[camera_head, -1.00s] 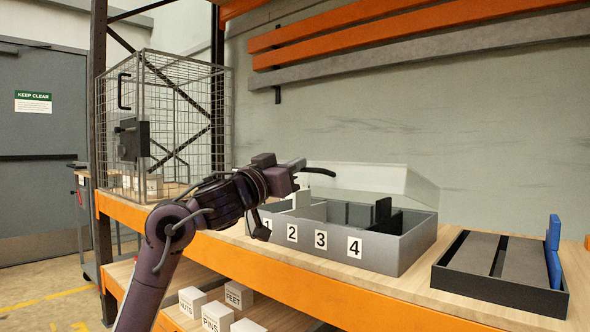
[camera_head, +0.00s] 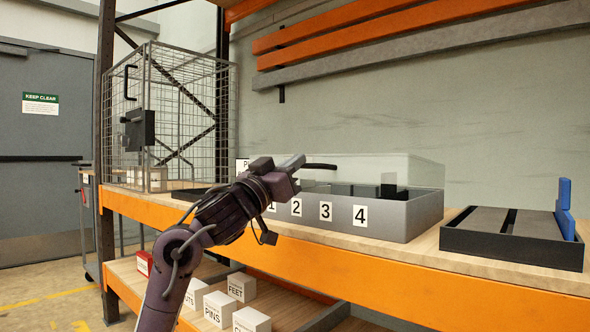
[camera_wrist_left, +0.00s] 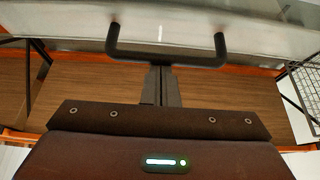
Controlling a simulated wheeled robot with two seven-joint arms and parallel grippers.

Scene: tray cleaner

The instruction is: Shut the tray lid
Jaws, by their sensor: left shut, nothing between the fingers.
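The grey tray (camera_head: 408,217) stands on the workbench, with number labels on its front. Its translucent lid (camera_head: 420,172) stands raised above and behind the open compartments; its exact angle is hard to tell. The lid's black handle (camera_head: 321,166) shows at the tip of my left gripper (camera_head: 298,168). In the left wrist view, the handle (camera_wrist_left: 165,61) is a bar on two posts fixed to the pale lid (camera_wrist_left: 265,42). My left gripper (camera_wrist_left: 161,72) is shut and empty, its fingertips at the middle of the bar; contact cannot be told. My right gripper is out of view.
A dark shallow tray (camera_head: 458,241) with a blue piece (camera_head: 565,208) stands at the right of the bench. A wire cage (camera_head: 185,110) stands at the left.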

